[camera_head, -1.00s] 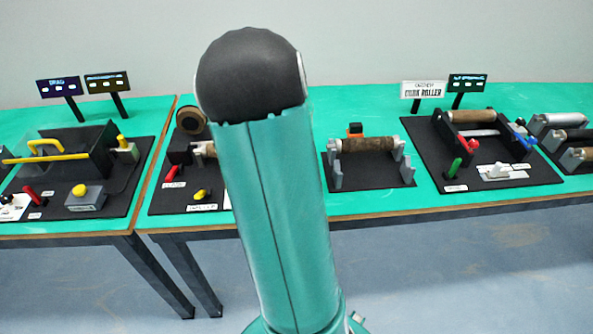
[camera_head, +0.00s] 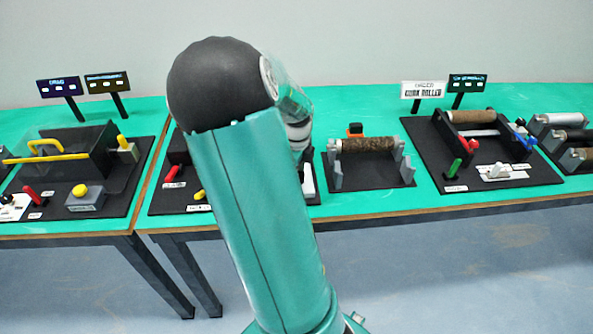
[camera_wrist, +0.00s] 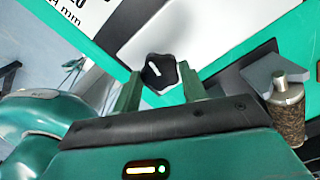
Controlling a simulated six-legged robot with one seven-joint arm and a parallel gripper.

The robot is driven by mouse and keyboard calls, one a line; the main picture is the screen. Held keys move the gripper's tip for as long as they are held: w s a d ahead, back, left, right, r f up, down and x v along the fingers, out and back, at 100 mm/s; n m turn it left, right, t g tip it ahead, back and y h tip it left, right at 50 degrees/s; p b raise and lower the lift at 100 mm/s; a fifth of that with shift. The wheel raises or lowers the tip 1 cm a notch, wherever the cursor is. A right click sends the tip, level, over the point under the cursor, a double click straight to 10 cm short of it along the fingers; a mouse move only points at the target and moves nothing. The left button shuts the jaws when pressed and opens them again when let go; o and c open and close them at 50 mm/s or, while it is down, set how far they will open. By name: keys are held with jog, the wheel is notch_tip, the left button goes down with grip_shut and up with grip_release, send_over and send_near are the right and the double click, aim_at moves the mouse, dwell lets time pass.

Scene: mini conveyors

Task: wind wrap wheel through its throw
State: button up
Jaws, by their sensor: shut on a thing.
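The wrap wheel appears to be the small black lobed knob (camera_wrist: 158,70) with a white mark, seen in the wrist view in front of a white panel. My gripper (camera_wrist: 160,82) has its two green fingers on either side of this knob and is shut on it. In the head view, my arm hides the gripper and the knob.
A brown roller in grey brackets (camera_head: 368,146) stands right of my arm in the head view. The cork roller unit (camera_head: 470,116) is farther right. The yellow-handled machine (camera_head: 80,150) is on the left table. Bare green tabletop lies between the boards.

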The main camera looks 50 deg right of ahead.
jog(key=shift+m, duration=1.9)
jog(key=o, duration=1)
notch_tip(320, 180, up, 14)
jog(key=shift+f, duration=0.1)
